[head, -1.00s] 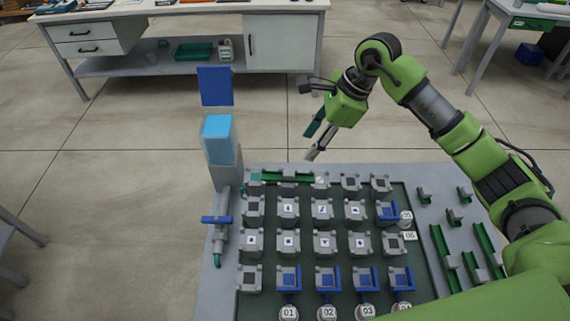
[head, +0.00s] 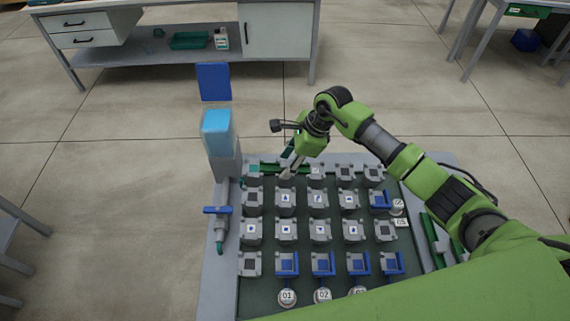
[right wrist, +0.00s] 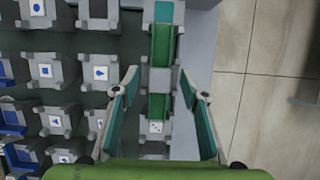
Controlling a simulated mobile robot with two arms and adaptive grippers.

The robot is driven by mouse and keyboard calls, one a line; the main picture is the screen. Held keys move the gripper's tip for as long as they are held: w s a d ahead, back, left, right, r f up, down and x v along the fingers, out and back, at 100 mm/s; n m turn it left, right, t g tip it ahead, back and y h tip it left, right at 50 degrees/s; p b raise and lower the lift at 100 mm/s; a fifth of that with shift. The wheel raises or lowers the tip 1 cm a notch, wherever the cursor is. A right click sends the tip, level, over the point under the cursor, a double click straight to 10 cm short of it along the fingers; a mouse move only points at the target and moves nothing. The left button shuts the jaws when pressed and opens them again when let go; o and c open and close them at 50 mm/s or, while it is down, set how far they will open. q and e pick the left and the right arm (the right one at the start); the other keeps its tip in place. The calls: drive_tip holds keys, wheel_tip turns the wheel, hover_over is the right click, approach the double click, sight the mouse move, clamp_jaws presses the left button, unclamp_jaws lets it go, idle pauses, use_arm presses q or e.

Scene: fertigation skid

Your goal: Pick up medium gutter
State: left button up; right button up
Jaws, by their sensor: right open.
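A green gutter (head: 268,167) lies along the far row of grey blocks on the board. In the right wrist view the green gutter (right wrist: 160,45) runs lengthwise, with a grey block crossing it, so I cannot tell whether it is one piece or two. My right gripper (head: 287,174) is over this row; in the right wrist view its open fingers (right wrist: 158,82) stand on either side of the gutter's near section, with nothing gripped. More green gutters (head: 430,240) lie at the board's right, partly hidden by my right arm. My left gripper is out of view.
The board (head: 262,292) holds rows of grey blocks, several with blue pieces, and numbered round parts (head: 288,297) at the front. A light-blue container (head: 217,132) and a blue-handled valve (head: 217,210) stand at its left. A workbench (head: 180,20) is behind.

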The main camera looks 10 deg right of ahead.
clamp_jaws()
idle(0.3)
